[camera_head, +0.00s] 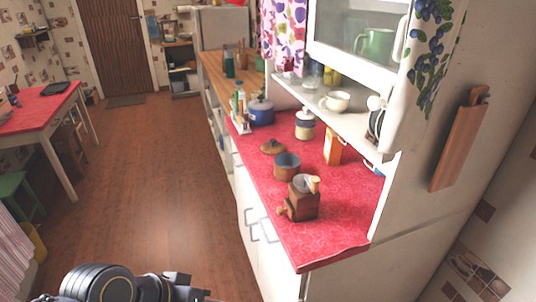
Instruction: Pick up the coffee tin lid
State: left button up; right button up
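The coffee tin lid (272,147), a round brown disc with a small knob on top, lies on the red oilcloth counter (262,186). It is near the counter's left edge. An open round brown tin (287,167) with a grey-blue inside stands just in front of the lid and to its right. A dark part of my own arm shows at the bottom left, well away from the counter. I see no gripper fingers, and my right arm is not in view.
A wooden coffee grinder (304,198) stands in front of the tin. Behind the lid are a blue pot (261,112) and a white-and-dark jar (305,124); an orange box (333,145) stands to the right. A shelf (325,105) overhangs the counter's right side.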

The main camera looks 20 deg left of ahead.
aim_at(272, 146)
jog(key=j+z, duration=0.2)
jog(key=j, duration=0.3)
jog(key=k+j+z, duration=0.1)
jog(key=j+z, duration=0.15)
jog(key=j, duration=0.2)
jog(key=k+j+z, duration=0.2)
jog(key=j, duration=0.3)
jog(key=i+j+z, duration=0.15)
jog(key=j, duration=0.2)
jog(key=i+j+z, duration=0.2)
jog(key=j, duration=0.2)
jog(key=i+j+z, duration=0.15)
jog(key=j, duration=0.25)
jog(key=j+z, duration=0.15)
jog(key=j, duration=0.25)
jog(key=i+j+z, duration=0.2)
jog(key=i+j, duration=0.35)
